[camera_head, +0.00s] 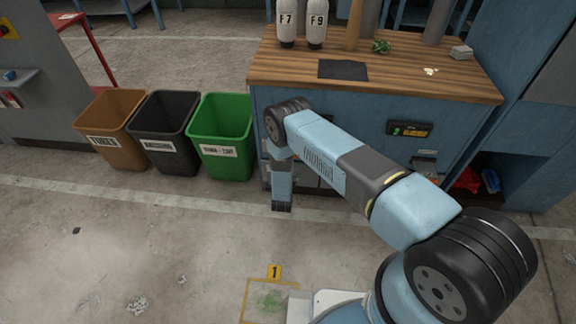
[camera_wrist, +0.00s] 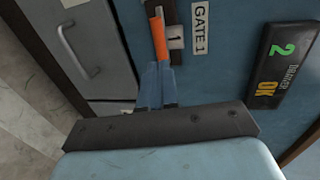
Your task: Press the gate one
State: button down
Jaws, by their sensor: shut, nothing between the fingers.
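The gate one plate shows in the wrist view as a dark panel on the blue cabinet front. It has a white label "GATE 1" (camera_wrist: 199,28) and a small tile marked "1" (camera_wrist: 175,37). An orange bar (camera_wrist: 158,36) lies along the plate beside the tile. I cannot tell whether it is a lever. My gripper (camera_wrist: 157,72) is shut and empty, with its blue fingers pointing at the plate. The tips are at or very near the orange bar's lower end; contact is unclear. In the head view my arm hides the plate.
A display reading "2 DRAWER OK" (camera_wrist: 281,65) is right of the plate; it also shows in the head view (camera_head: 409,129). Brown (camera_head: 110,128), black (camera_head: 163,133) and green (camera_head: 222,137) bins stand left of the workbench (camera_head: 300,75).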

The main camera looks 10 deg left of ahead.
jog(key=s+r, duration=0.1)
jog(key=s, duration=0.6)
jog(key=shift+s+r, duration=0.2)
jog(key=shift+s, duration=0.15)
